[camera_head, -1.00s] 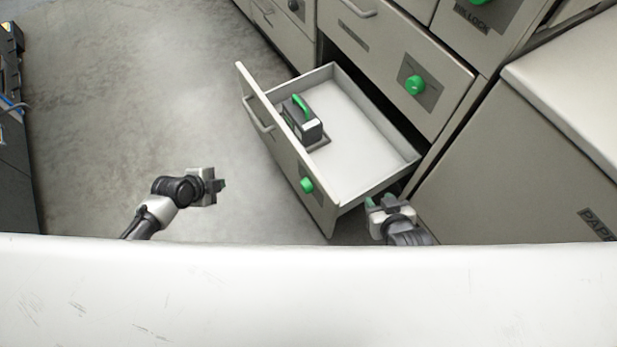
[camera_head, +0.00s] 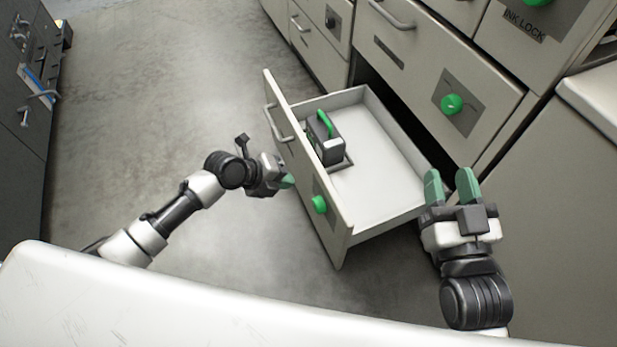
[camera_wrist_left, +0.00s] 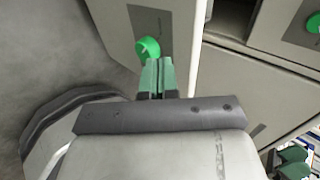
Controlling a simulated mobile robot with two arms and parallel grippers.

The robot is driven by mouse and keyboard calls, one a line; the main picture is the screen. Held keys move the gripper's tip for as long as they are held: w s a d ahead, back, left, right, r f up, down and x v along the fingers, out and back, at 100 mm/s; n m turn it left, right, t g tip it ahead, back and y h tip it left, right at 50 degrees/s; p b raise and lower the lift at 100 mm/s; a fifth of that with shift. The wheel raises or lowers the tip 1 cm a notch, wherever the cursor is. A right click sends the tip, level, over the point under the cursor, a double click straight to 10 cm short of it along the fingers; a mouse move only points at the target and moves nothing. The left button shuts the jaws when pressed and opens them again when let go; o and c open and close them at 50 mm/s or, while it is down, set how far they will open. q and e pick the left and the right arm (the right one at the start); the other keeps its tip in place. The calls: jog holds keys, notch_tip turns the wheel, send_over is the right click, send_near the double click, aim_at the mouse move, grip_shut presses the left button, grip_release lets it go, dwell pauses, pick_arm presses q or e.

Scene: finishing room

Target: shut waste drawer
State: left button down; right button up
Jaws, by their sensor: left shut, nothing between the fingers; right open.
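The waste drawer is pulled out, its grey front (camera_head: 320,200) standing well away from the cabinet and its pale inside showing. A green knob (camera_head: 319,204) and a bar handle (camera_head: 277,128) are on the front. A dark box with a green handle (camera_head: 328,138) sits in the drawer. My left gripper (camera_head: 287,181) is shut and empty, just in front of the drawer front. In the left wrist view its green fingers (camera_wrist_left: 158,77) are together, right by the green knob (camera_wrist_left: 148,48); I cannot tell if they touch. My right gripper (camera_head: 453,187) is open and empty, beside the drawer's right side.
The cabinet drawer above has a green knob (camera_head: 452,103) and stays closed. A plain grey cabinet (camera_head: 560,190) stands at the right. A dark cabinet (camera_head: 25,100) stands at the far left. The floor (camera_head: 160,110) between is clear.

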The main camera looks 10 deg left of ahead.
aim_at(317, 178)
pick_arm(q)
jog(key=w+d, duration=0.1)
jog(key=d+f, duration=0.1)
jog(key=w+d+f+b, duration=0.1)
jog(key=d, duration=0.1)
jog(key=shift+w, duration=0.3)
jog(key=shift+w+d, duration=0.4)
jog(key=shift+d, duration=0.2)
pick_arm(e)
jog(key=shift+s+a+r+t+y, duration=0.1)
jog(key=shift+s+r+t+y, duration=0.2)
jog(key=shift+r+t, duration=0.4)
jog(key=shift+s+a+r+t+y, duration=0.15)
jog(key=shift+s+r+t, duration=0.15)
jog(key=shift+r+t, duration=0.45)
jog(key=shift+s+d+r+t+y, duration=0.1)
jog(key=shift+s+r+t+y, duration=0.2)
jog(key=shift+r+t, duration=0.4)
